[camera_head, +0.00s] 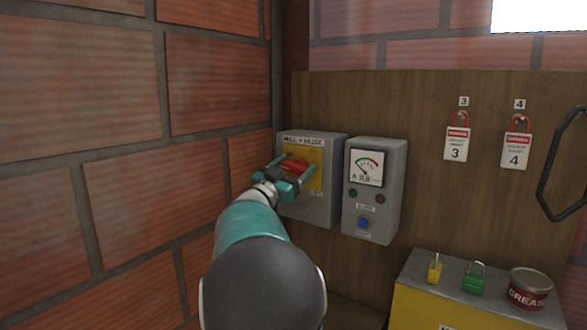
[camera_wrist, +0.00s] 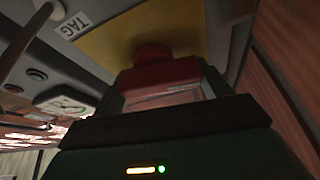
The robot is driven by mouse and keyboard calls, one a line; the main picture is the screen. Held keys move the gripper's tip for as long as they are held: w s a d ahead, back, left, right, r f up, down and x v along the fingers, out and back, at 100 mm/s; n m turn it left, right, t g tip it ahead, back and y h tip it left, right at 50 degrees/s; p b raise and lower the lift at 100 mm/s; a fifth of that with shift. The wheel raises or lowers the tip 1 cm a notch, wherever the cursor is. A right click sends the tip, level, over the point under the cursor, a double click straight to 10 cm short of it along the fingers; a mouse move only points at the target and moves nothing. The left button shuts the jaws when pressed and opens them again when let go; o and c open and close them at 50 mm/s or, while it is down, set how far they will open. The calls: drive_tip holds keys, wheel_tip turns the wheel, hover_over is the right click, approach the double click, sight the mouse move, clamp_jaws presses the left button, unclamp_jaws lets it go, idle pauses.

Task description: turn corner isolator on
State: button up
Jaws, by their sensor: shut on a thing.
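The corner isolator is a grey box (camera_head: 325,209) with a yellow plate (camera_head: 317,168) and a red rotary handle (camera_head: 294,165), mounted on the wooden panel beside the brick corner. My gripper (camera_head: 290,172) reaches the box from the front left and is shut on the red handle. In the wrist view the red handle (camera_wrist: 160,72) sits between the two fingers, with the yellow plate (camera_wrist: 110,45) behind it. My gripper hides part of the handle, so its exact angle is hard to tell.
A grey meter box (camera_head: 391,195) with a dial and blue knob stands just right. A yellow cabinet (camera_head: 415,305) below bears a yellow padlock (camera_head: 435,270), a green padlock (camera_head: 473,281) and a grease tin (camera_head: 528,290). A brick wall (camera_head: 110,160) is close left.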

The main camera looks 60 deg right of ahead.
drive_tip(key=m+g, duration=0.1)
drive_tip(key=m, duration=0.2)
drive_tip(key=m+g+y, duration=0.1)
drive_tip(key=m, duration=0.2)
drive_tip(key=shift+g, duration=0.4)
drive_tip(key=m+y, duration=0.1)
drive_tip(key=m, duration=0.1)
drive_tip(key=m+g+y, duration=0.1)
drive_tip(key=m, duration=0.2)
drive_tip(key=shift+s+g, duration=0.2)
drive_tip(key=shift+g, duration=0.1)
drive_tip(key=m+y, duration=0.1)
drive_tip(key=m, duration=0.1)
drive_tip(key=m+y, duration=0.1)
drive_tip(key=m, duration=0.2)
drive_tip(key=shift+s+a+g, duration=0.1)
drive_tip(key=shift+g, duration=0.2)
drive_tip(key=shift+s+f+m+t+y, duration=0.1)
drive_tip(key=shift+m+t+y, duration=0.45)
drive_tip(key=shift+m, duration=1.05)
drive_tip(key=o, duration=1)
drive_tip(key=shift+g+y, duration=0.25)
drive_tip(key=shift+g, duration=0.1)
